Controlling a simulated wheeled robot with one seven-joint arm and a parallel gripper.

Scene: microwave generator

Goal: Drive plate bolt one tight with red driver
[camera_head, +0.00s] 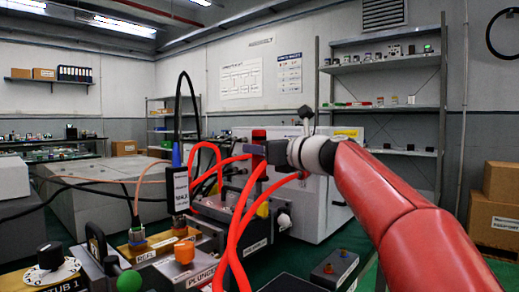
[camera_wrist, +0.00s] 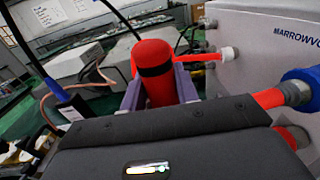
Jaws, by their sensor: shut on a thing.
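My gripper (camera_head: 266,149) is shut on the red driver (camera_head: 259,134), above the bench equipment in the head view. In the wrist view the driver's red handle (camera_wrist: 154,62) with a black band stands between the grey fingers of my gripper (camera_wrist: 158,90). The driver's lower end is hidden behind my gripper body in the wrist view, and I cannot make out its tip in the head view. Plate bolt one cannot be made out in either view.
Thick red hoses (camera_head: 236,225) loop close below my gripper. A white cabinet (camera_head: 325,190) stands behind it. A black labelled probe (camera_head: 177,190) with a cable is to the left. An orange knob (camera_head: 184,251) and a green ball knob (camera_head: 129,281) are in front.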

